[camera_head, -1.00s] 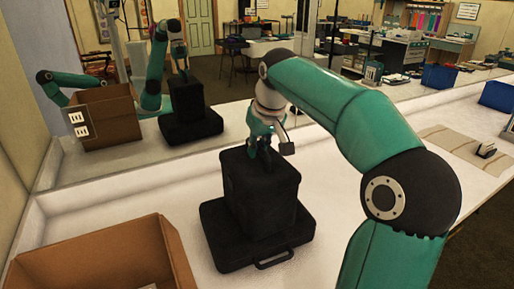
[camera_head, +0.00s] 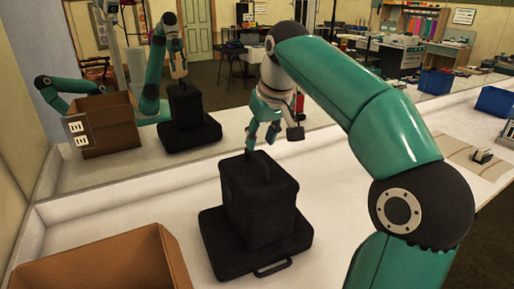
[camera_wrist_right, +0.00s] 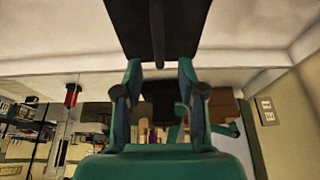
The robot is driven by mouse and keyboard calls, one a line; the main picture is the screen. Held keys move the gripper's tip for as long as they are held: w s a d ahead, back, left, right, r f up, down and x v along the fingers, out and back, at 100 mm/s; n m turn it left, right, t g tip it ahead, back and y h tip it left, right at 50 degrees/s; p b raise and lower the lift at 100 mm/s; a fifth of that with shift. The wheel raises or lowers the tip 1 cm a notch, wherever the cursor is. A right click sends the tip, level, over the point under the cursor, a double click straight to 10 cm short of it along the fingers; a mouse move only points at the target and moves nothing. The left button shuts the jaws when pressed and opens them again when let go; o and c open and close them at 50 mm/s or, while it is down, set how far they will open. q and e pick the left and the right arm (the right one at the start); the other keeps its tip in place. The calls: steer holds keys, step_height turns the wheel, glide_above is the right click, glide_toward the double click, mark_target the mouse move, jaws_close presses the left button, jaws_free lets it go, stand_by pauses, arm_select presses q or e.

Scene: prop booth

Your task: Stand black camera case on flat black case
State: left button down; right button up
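The black camera case (camera_head: 260,205), a tall box with a top handle, stands upright on the flat black case (camera_head: 226,250), which lies on the white bench with its handle toward me. My right gripper (camera_head: 262,138) is just above the camera case, apart from it, open and empty. In the right wrist view its two fingers (camera_wrist_right: 160,72) are spread with a gap between them, and the dark top of the camera case (camera_wrist_right: 125,20) with its handle lies beyond the fingertips. My left gripper does not show directly.
A cardboard box (camera_head: 165,250) stands at the front left of the bench. A mirror (camera_head: 120,165) along the back reflects the cases, a box and my arms. A tan board (camera_head: 455,155) with a small item lies at the right.

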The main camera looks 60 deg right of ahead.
steer(key=shift+p+v, duration=0.45)
steer(key=shift+v, duration=1.9)
